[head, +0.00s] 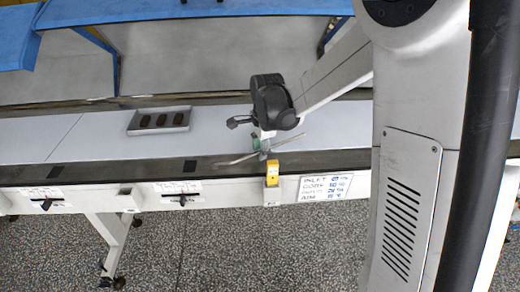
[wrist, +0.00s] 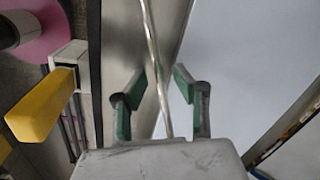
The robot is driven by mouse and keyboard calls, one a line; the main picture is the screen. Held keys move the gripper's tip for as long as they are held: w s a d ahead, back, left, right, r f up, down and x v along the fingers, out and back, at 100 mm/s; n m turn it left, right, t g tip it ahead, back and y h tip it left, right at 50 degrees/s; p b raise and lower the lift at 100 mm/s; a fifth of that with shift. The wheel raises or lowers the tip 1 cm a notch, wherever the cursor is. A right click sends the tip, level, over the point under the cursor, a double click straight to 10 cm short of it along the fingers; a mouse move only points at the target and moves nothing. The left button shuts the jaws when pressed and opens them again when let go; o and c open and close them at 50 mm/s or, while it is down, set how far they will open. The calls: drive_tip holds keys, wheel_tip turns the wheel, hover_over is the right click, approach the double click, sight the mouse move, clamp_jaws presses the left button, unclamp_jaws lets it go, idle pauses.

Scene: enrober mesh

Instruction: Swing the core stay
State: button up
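A thin pale metal rod (head: 235,160), which looks like the core stay, runs slantwise along the near edge of the conveyor table in the head view. It also shows in the wrist view (wrist: 153,50), running from the top edge down between the green finger pads. My gripper (head: 263,146) is over the rod at the table edge. In the wrist view my gripper (wrist: 158,72) is open, with a finger on each side of the rod and visible gaps to it. The rod's lower end is hidden by the gripper body.
A yellow block (head: 272,174) sticks out from the front rail near my gripper; it shows in the wrist view (wrist: 40,105) too. A label board (head: 326,188) is to its right. A grey tray (head: 159,121) holds several dark pieces. Small levers (head: 183,199) line the rail.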

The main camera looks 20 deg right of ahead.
clamp_jaws()
idle(0.5)
